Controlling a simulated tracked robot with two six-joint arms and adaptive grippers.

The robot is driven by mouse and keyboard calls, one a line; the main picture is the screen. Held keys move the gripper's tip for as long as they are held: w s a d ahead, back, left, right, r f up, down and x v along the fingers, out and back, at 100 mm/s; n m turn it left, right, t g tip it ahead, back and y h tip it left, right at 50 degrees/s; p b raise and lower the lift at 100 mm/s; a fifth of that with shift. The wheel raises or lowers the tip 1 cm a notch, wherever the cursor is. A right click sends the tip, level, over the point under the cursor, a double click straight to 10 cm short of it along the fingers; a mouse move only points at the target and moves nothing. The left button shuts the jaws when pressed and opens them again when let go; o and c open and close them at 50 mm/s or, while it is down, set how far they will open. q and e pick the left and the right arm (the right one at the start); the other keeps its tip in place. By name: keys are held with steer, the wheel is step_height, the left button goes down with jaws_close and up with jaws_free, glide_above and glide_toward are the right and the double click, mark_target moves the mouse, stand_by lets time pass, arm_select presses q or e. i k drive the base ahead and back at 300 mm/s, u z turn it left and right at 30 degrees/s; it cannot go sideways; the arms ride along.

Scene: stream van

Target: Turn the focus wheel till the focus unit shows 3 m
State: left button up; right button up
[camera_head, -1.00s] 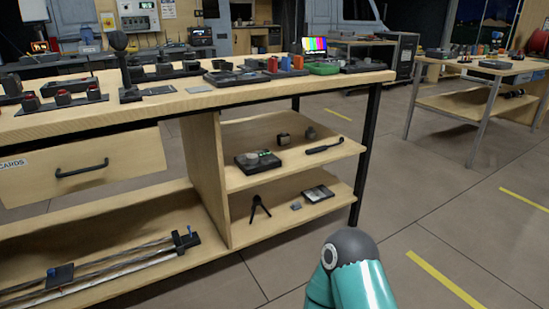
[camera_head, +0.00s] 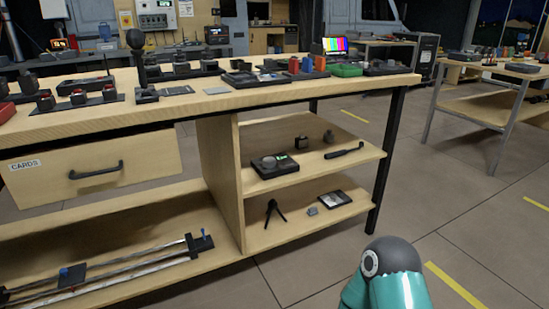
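A dark flat unit (camera_head: 276,168) lies on the upper shelf under the workbench. It has a round grey wheel (camera_head: 268,161) on top and a small green-lit display (camera_head: 283,157) beside it; it looks like the focus unit. The display is too small to read. Neither of my grippers is in view. Only a teal link of my arm with a dark rounded joint shows at the bottom right, well apart from the unit.
The workbench top (camera_head: 230,101) above the shelf carries several devices. A small dark block (camera_head: 301,143) and a black handled tool (camera_head: 344,150) share the shelf. A small tripod (camera_head: 274,211) stands on the lower shelf. A black leg (camera_head: 387,165) bounds the shelves at right. The floor beyond is clear.

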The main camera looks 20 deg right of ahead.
mark_target(269, 162)
steer(key=i, duration=0.85)
steer(key=u, duration=0.05)
